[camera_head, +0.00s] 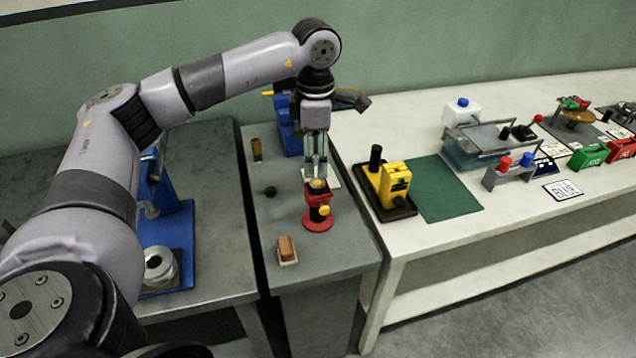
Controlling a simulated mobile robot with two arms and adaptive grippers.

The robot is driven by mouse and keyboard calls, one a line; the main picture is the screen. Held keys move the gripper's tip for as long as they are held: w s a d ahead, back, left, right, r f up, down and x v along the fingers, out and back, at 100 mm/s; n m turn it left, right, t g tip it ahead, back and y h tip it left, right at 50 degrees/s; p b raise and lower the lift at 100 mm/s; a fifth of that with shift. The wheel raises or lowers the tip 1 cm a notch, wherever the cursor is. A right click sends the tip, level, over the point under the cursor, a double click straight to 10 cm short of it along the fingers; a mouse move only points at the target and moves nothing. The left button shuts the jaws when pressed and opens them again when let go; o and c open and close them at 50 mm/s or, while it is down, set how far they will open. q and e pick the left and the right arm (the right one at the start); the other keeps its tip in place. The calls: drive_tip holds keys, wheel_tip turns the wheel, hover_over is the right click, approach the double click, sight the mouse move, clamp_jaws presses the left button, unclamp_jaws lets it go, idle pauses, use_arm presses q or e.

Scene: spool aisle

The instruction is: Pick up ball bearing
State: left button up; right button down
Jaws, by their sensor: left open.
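My left gripper (317,174) points down over the narrow grey table, with its fingertips just above or at the top of a red stand with yellow parts (318,215). It is open, and I see nothing clearly held in it. I cannot surely make out the ball bearing. A small dark round piece (270,191) lies left of the red stand. A silver ring-shaped piece (159,266) sits on the blue press's base at the left. Either is too small to identify for certain. My right gripper is not in view.
A blue press (170,225) stands on the left table. A brown block (287,249) lies near the narrow table's front edge. A yellow device (394,181) on a dark tray and a green mat (445,195) are on the white table. Gaps separate the tables.

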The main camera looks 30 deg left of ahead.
sight(317, 184)
use_arm(q)
wheel_tip(317, 184, down, 2)
drive_tip(key=shift+s+f, duration=0.1)
drive_tip(key=shift+f+p, duration=0.35)
drive_tip(key=f, duration=0.2)
drive_tip(key=f+p, duration=0.1)
drive_tip(key=shift+w+f, duration=0.3)
drive_tip(key=shift+f, duration=0.3)
drive_tip(key=shift+s, duration=0.1)
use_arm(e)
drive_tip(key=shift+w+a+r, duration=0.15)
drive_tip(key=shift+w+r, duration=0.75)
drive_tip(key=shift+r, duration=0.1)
use_arm(q)
drive_tip(key=c, duration=0.4)
drive_tip(key=shift+s+d+f, duration=0.1)
drive_tip(key=shift+s+f, duration=0.05)
drive_tip(key=shift+f, duration=0.05)
clamp_jaws()
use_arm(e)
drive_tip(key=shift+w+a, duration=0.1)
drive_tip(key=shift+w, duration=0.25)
